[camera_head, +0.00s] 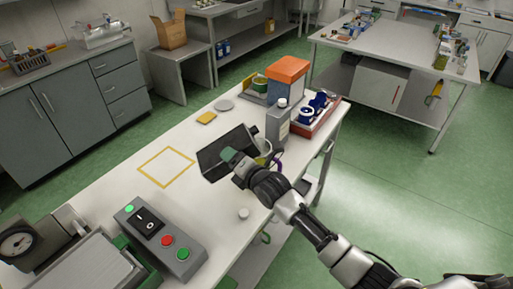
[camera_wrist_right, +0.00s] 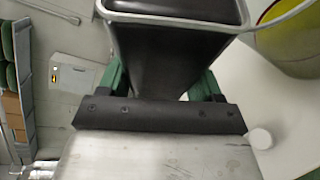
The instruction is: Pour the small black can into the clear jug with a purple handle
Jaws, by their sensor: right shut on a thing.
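My right gripper (camera_head: 229,156) reaches over the white table, and its green fingertips also show in the wrist view (camera_wrist_right: 160,85). They are shut on the black can (camera_wrist_right: 155,60), which has an open, pale-rimmed rectangular top and a dark inside. The clear jug (camera_head: 265,158) stands right of my gripper in the head view, partly hidden by the arm, with its purple handle (camera_head: 278,161) showing. In the wrist view a round clear vessel (camera_wrist_right: 288,45) with yellow inside, seemingly the jug, is at the top right, beside the can. My left gripper is not in view.
A dark panel-like shape (camera_head: 224,148) lies around my gripper. Behind stand a grey bottle (camera_head: 278,124), an orange-topped box (camera_head: 287,85) and a red tray (camera_head: 322,122). A white cap (camera_head: 243,213), a yellow square outline (camera_head: 166,166) and a switch box (camera_head: 160,240) are nearer.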

